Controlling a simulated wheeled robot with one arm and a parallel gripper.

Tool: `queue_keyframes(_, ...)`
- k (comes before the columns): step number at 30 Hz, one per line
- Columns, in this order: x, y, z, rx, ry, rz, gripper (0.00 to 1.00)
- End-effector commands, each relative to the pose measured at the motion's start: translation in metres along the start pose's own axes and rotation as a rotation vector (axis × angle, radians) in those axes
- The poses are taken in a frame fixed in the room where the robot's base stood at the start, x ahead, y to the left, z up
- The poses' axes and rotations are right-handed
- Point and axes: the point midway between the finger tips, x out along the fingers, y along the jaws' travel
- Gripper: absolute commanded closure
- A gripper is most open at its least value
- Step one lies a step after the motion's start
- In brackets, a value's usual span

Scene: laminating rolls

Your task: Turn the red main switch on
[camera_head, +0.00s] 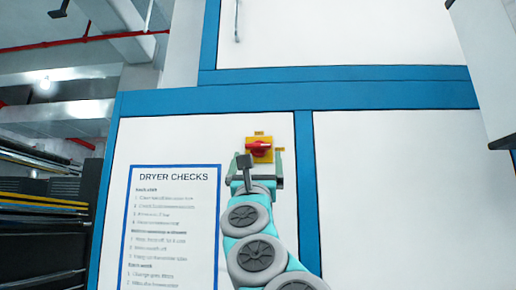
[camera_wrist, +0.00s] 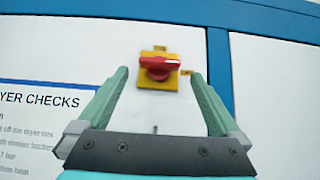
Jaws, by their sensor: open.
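The red main switch (camera_head: 259,147) is a red rotary handle on a yellow square plate, mounted on a white panel. In the wrist view the red handle (camera_wrist: 159,64) lies roughly horizontal across the yellow plate (camera_wrist: 158,82), with a white mark near its right end. My gripper (camera_head: 257,160) is just below the switch in the head view. In the wrist view my gripper (camera_wrist: 158,72) is open, with one green finger on each side of the plate. Neither finger appears to touch the handle, though the exact depth gap is unclear. Small yellow labels sit above and right of the plate.
A "DRYER CHECKS" sheet (camera_head: 171,228) with a blue border is on the panel left of my arm. Blue frame strips (camera_head: 307,190) edge the white panels. Dark machinery (camera_head: 45,240) stands at the far left. The panel right of the switch is clear.

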Motion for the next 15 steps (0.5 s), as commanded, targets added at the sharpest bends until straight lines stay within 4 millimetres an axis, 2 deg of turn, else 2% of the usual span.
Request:
queue_keyframes(7,0.028,0.000,0.002,0.000,-0.001,-0.001,0.00)
queue_keyframes(15,0.045,0.000,0.001,-0.002,-0.001,0.000,0.00)
